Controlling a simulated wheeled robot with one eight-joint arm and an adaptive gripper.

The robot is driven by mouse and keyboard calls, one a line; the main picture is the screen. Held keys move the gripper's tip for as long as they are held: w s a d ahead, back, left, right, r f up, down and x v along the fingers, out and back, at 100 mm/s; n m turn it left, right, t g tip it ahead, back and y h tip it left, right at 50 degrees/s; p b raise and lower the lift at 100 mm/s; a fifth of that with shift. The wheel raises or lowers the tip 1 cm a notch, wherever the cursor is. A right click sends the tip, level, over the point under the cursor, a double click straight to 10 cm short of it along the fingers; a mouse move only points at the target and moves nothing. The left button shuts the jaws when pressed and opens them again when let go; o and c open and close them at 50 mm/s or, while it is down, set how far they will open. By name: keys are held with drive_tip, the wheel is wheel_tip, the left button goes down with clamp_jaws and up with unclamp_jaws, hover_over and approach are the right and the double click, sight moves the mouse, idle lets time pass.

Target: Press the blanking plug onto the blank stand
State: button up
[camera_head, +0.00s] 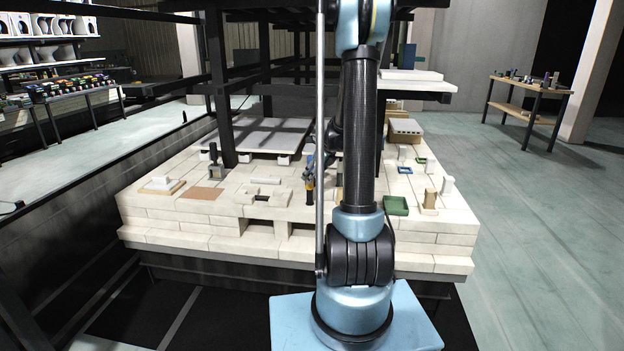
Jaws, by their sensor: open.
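I cannot tell for sure which piece is the blanking plug or which is the blank stand; the pieces are small in this view. A tan upright block (430,199) and a white upright piece (447,185) stand at the right of the pale brick deck. A dark upright piece (214,161) stands at the left rear. A white block (161,183) sits on a tan board at the left. My gripper (309,186) is low over the middle of the deck, partly hidden behind my arm. It is open, and I see nothing held in it.
The brick deck (185,229) carries a green tray (397,206), a flat brown square (202,193) and low pale blocks (262,196). A dark post (220,90) and a grey slab (255,135) stand behind. My arm hides part of the deck's right middle.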

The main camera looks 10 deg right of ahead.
drive_tip(key=shift+v, duration=2.6)
drive_tip(key=shift+r, duration=0.15)
drive_tip(key=v, duration=1.1)
drive_tip(key=s+a+n+h, duration=0.1)
drive_tip(key=s+a+n, duration=0.3)
drive_tip(key=s+n, duration=0.45)
drive_tip(key=s+f+n+h, duration=0.1)
drive_tip(key=s+f+n, duration=0.2)
drive_tip(key=s+n, duration=0.3)
drive_tip(key=s+a+f+n+g+h, duration=0.1)
drive_tip(key=s+f+n, duration=0.3)
drive_tip(key=s, duration=0.9)
drive_tip(key=s+a+f+n+g+h, duration=0.1)
drive_tip(key=s+f+n, duration=0.3)
drive_tip(key=s+n, duration=0.5)
drive_tip(key=shift+s, duration=0.2)
